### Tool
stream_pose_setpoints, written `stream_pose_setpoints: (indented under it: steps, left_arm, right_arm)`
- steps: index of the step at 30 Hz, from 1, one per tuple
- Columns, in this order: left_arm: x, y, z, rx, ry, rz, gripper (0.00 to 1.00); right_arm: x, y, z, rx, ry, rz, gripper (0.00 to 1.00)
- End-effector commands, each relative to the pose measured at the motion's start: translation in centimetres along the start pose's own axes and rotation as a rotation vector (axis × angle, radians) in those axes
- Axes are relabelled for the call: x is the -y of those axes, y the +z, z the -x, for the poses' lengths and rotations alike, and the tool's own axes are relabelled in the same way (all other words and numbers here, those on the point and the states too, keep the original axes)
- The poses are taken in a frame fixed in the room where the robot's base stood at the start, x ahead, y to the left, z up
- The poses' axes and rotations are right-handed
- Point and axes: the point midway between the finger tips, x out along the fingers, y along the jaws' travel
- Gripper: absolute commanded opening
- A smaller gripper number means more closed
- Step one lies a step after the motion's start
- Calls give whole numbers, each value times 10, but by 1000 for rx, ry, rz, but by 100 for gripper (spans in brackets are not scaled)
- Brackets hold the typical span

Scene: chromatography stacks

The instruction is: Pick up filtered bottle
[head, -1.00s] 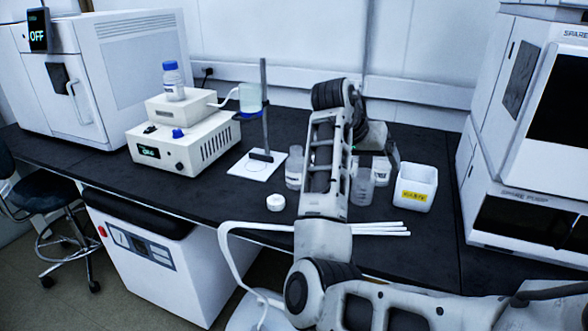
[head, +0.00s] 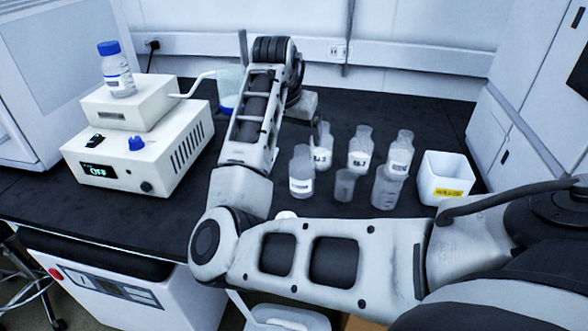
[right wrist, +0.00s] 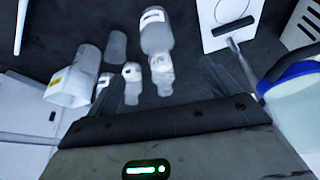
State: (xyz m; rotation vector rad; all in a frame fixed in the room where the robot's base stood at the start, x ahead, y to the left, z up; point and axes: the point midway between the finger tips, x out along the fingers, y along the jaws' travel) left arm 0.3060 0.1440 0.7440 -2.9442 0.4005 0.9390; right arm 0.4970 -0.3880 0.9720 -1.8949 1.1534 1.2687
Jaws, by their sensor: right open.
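Several clear labelled bottles stand upright on the black bench in the head view: a front-left one (head: 301,174), one behind it (head: 322,150), a middle one (head: 361,152) and a right one (head: 400,155). I cannot tell which is the filtered bottle. My right gripper (head: 306,108) is open and empty, above the bench behind and left of the group, partly hidden by my arm. The right wrist view shows a clear bottle (right wrist: 156,34) ahead, between the dark fingers (right wrist: 168,82) in the picture but apart from them. My left gripper is out of view.
A white box with a yellow label (head: 446,180) stands right of the bottles. Clear cups (head: 345,186) stand in front. A white pump unit (head: 140,150) carries a blue-capped bottle (head: 117,72) at left. A blue-based vessel (head: 229,88) is behind my arm.

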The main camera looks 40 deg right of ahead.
Motion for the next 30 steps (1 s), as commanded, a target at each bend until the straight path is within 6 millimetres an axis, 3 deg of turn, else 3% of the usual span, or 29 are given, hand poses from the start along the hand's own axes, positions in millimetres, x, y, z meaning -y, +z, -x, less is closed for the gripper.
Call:
stream_pose_setpoints:
  steps: [3, 9, 17, 25, 30]
  left_arm:
    - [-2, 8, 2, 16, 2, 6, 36]
    - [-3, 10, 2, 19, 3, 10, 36]
    - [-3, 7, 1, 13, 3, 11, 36]
    - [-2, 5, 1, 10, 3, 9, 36]
    - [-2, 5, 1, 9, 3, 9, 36]
  right_arm:
    - [-1, 0, -29, 2, 4, 1, 88]
    - [-1, -1, -67, 1, 3, 1, 88]
    - [-1, -2, -87, -1, 0, 0, 88]
    - [-3, -8, -125, 0, 1, 1, 88]
    - [-3, -9, -135, -2, -1, 0, 88]
